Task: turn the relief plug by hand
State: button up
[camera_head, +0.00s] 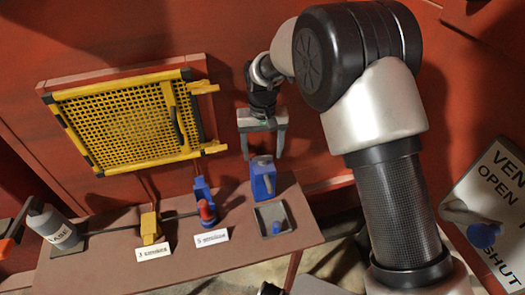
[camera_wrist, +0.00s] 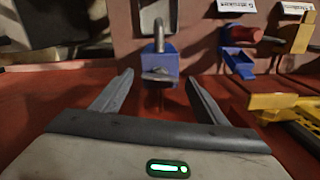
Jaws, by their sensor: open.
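My gripper (camera_head: 261,155) is open and empty, fingers pointing down, above a blue block (camera_head: 264,183) with a grey metal piece at the back of the shelf. In the wrist view my gripper (camera_wrist: 158,88) has its fingers spread, with the blue block (camera_wrist: 160,63) beyond and between the tips, apart from them. A grey bar stands up from that block, with a short grey crosspiece in front. No part carries a readable relief plug name, so I cannot tell for sure which one it is.
The shelf (camera_head: 110,265) also holds a grey tray (camera_head: 286,210) with a blue knob, a red-and-blue fitting (camera_head: 207,212), a yellow fitting (camera_head: 150,228) and a grey cylinder (camera_head: 52,228). A yellow mesh guard (camera_head: 130,125) is on the red wall. A vent sign (camera_head: 497,200) is right.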

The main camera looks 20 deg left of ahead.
jog(key=shift+f, duration=0.35)
jog(key=c, duration=1.1)
jog(key=shift+o, duration=0.2)
jog(key=shift+f+n+b, duration=0.1)
jog(key=shift+n+b, duration=0.4)
jog(key=shift+n, duration=0.6)
jog(key=o, duration=1.1)
jog(key=shift+c, duration=0.2)
